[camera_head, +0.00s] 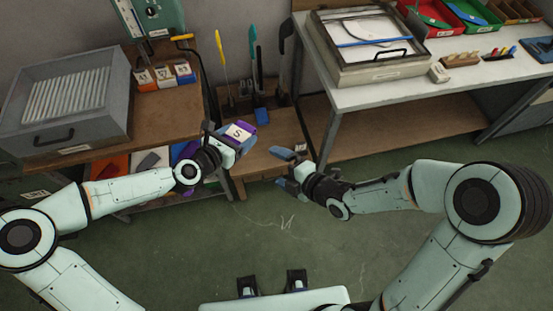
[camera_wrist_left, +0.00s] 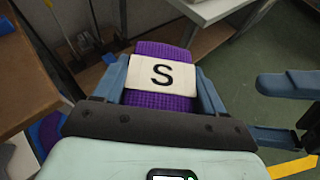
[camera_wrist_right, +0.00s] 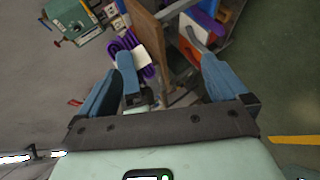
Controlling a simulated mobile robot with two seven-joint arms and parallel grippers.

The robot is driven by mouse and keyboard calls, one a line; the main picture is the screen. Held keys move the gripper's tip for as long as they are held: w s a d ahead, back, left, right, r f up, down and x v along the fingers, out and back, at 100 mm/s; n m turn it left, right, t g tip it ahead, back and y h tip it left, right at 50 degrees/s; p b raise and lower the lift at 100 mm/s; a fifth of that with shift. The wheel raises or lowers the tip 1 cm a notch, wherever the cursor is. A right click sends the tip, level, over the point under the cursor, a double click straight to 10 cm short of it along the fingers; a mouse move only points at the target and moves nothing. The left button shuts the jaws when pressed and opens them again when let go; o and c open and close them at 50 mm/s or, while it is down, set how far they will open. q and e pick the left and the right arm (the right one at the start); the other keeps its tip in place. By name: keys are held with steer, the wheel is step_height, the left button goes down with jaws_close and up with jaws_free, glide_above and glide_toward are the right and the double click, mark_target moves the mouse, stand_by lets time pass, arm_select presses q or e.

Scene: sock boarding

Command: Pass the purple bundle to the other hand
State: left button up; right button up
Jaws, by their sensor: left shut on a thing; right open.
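The purple bundle (camera_wrist_left: 160,75) has a white band marked "S". In the left wrist view it sits between the two blue fingers of my left gripper (camera_wrist_left: 163,80), which is shut on it. In the head view the bundle (camera_head: 239,131) is held up in front of the shelving, left of centre. My right gripper (camera_head: 289,167) is open and empty, to the right of the bundle and a little lower, apart from it. In the right wrist view the fingers of my right gripper (camera_wrist_right: 160,70) are spread, and the purple bundle (camera_wrist_right: 128,45) shows beyond the left finger.
A wooden bench (camera_head: 170,120) with a grey drawer box (camera_head: 65,100) and small labelled packs (camera_head: 163,76) stands at left. A white table (camera_head: 440,75) with a framed tray (camera_head: 370,45) and coloured bins stands at right. Upright tools stand between them. Green floor (camera_head: 290,225) is clear in front.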

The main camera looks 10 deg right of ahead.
step_height(320, 180, up, 5)
steer(key=a+n+y, duration=0.1)
steer(key=a+n, duration=0.1)
steer(key=n, duration=0.2)
steer(key=shift+t, duration=0.4)
steer(key=x, duration=1.1)
steer(key=shift+w+a+f, duration=0.15)
steer(key=shift+w, duration=0.1)
steer(key=shift+c, duration=0.3)
steer(key=c, duration=1)
arm_select(q)
steer(key=o, duration=0.7)
arm_select(e)
steer(key=shift+c, duration=0.2)
arm_select(q)
steer(key=o, duration=0.5)
arm_select(e)
steer(key=shift+c, duration=0.7)
